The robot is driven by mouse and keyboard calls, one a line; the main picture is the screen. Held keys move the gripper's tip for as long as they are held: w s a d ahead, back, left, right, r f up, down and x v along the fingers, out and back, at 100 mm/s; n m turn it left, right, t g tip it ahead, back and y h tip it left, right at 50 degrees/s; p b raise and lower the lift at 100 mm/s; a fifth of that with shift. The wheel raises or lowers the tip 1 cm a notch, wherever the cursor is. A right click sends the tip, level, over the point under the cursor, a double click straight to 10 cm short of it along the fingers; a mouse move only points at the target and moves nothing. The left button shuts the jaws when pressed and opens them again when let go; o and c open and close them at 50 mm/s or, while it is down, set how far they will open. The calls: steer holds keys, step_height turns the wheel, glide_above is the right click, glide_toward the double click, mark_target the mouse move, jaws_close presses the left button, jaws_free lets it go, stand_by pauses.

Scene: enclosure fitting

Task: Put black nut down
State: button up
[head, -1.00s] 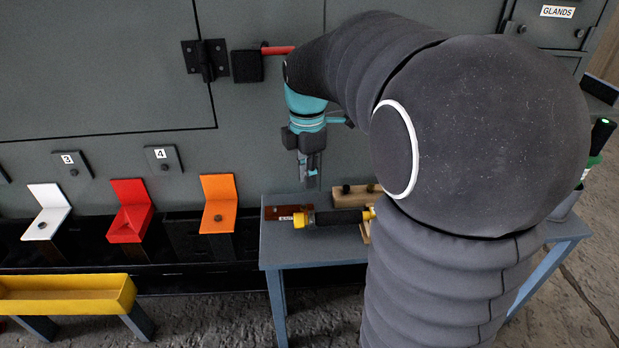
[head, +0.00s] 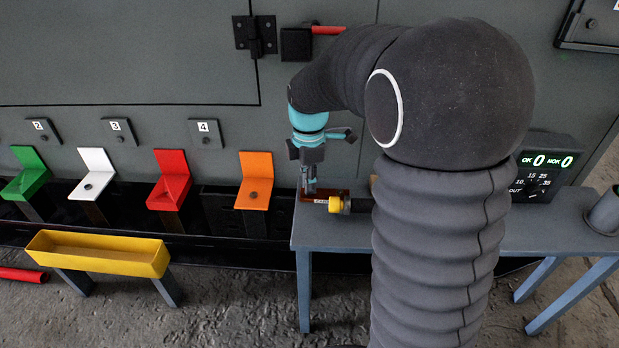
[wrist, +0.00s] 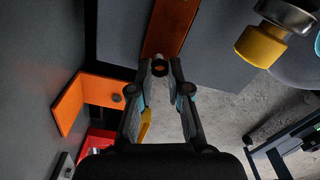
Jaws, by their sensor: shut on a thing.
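My gripper (head: 309,190) points down over the left end of the grey-blue bench (head: 335,238), by the brown plate (head: 340,193). In the wrist view its fingers (wrist: 160,69) are closed on the black nut (wrist: 160,74), a small dark ring at the fingertips. The nut is too small to make out in the head view. In the wrist view the brown plate (wrist: 172,25) lies just beyond the nut. I cannot tell whether the nut touches it.
Orange (head: 254,185), red (head: 170,185) and white (head: 94,178) holders stand left along the wall. A yellow trough (head: 100,257) stands in front. A counter display (head: 548,160) is at right.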

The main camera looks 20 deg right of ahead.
steer(key=shift+f, duration=0.1)
steer(key=shift+f, duration=0.35)
steer(key=shift+f+b, duration=0.2)
steer(key=shift+b, duration=0.1)
steer(key=o, duration=0.7)
steer(key=shift+o, duration=0.2)
steer(key=shift+r, duration=0.1)
